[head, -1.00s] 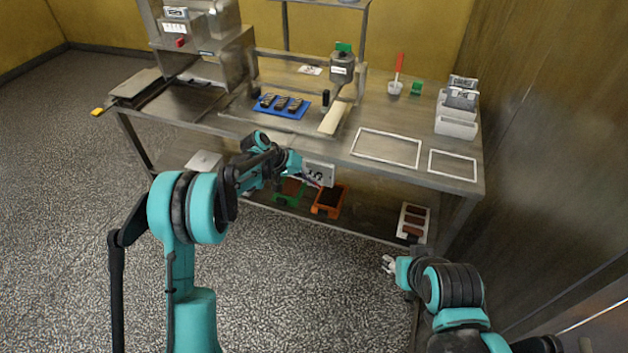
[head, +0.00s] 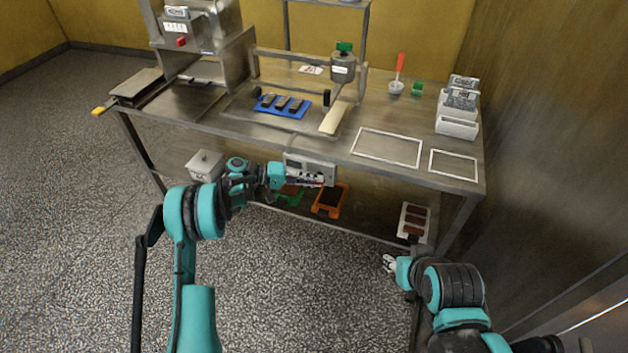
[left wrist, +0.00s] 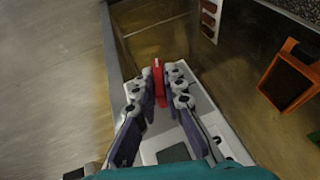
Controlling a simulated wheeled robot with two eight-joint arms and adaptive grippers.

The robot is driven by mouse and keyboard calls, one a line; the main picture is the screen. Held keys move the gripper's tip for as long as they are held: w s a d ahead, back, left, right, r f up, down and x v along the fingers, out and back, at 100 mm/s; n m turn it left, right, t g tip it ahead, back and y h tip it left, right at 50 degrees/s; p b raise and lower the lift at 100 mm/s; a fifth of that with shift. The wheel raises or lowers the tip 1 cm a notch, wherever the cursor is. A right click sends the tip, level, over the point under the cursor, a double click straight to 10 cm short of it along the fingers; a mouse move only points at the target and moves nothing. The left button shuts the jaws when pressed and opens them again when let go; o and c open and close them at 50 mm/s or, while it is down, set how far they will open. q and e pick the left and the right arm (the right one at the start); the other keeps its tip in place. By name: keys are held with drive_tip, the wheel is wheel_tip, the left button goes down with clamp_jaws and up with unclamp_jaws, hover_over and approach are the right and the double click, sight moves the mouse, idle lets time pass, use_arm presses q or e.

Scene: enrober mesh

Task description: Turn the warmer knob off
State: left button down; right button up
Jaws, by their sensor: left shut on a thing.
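The warmer's pale control box (head: 296,158) hangs under the front edge of the steel table. In the left wrist view the box (left wrist: 205,112) carries a red knob (left wrist: 158,72) shaped like a narrow bar, and a dark panel. My left gripper (head: 318,181) is at the front of the box. In the left wrist view its fingers (left wrist: 158,84) are shut on the red knob, one on each side.
The table (head: 240,123) holds a blue mat (head: 266,108) with chocolate bars, a dispenser (head: 343,68) and white frames. Below, an orange tray (head: 343,205), a green tray and a white tray (head: 403,228) sit on the lower shelf. The floor in front is clear.

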use_arm(q)
drive_tip(key=shift+f+n+h, duration=0.15)
drive_tip(key=shift+n+h, duration=0.35)
drive_tip(key=shift+h, duration=1)
drive_tip(key=c, duration=1.6)
unclamp_jaws()
drive_tip(key=a, duration=1.2)
drive_tip(key=shift+s, duration=0.45)
